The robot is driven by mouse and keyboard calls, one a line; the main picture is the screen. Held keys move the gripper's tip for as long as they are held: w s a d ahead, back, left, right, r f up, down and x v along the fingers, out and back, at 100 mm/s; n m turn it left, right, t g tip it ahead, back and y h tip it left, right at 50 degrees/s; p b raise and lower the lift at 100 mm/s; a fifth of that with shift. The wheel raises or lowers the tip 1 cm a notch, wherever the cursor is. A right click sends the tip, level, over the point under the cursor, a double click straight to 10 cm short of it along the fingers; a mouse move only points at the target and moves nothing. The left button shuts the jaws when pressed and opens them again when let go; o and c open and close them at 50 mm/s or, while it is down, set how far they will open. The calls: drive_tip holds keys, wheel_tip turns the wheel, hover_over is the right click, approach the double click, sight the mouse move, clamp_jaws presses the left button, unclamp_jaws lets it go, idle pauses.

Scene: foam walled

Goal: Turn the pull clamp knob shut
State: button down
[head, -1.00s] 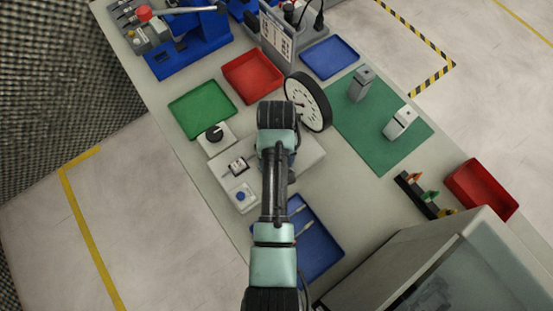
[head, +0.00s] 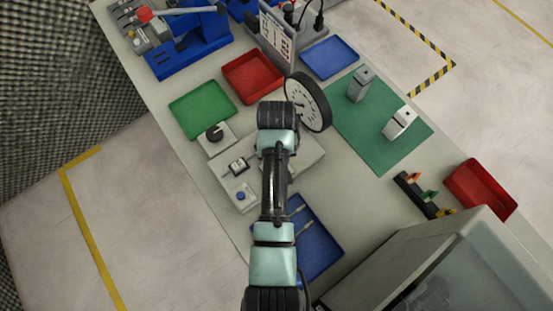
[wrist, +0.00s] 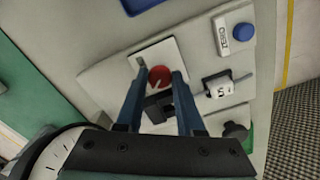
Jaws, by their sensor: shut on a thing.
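A round red knob (wrist: 160,77) with a pale line on it sits on a white plate (wrist: 172,53) fixed to the grey panel. In the wrist view my gripper (wrist: 157,78) has one dark blue finger on each side of the knob, shut on it. A black block shows between the fingers just below the knob. In the head view my arm covers the knob and the gripper. I cannot tell from any label whether this knob is the pull clamp's.
A blue button (wrist: 243,31), a small white switch unit (wrist: 218,88) and a black knob (wrist: 235,130) stand on the panel to the right. The round dial (head: 309,105) stands close beside my wrist. A blue tray (head: 322,250) lies near my forearm.

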drive_tip(key=m+p, duration=0.2)
drive_tip(key=m, duration=0.1)
drive_tip(key=shift+r+m, duration=0.15)
drive_tip(key=shift+m, duration=0.25)
drive_tip(key=m+p, duration=0.1)
drive_tip(key=m, duration=0.3)
drive_tip(key=shift+m+p, duration=0.3)
drive_tip(key=m+p, duration=0.1)
drive_tip(key=m, duration=0.3)
drive_tip(key=shift+w+m, duration=0.1)
drive_tip(key=shift+m, duration=0.2)
drive_tip(key=shift+m+p, duration=0.5)
drive_tip(key=shift+m, duration=1.6)
drive_tip(key=c, duration=0.5)
unclamp_jaws()
wheel_tip(320, 180, up, 13)
drive_tip(key=shift+f+b, duration=0.1)
drive_tip(key=shift+b, duration=0.75)
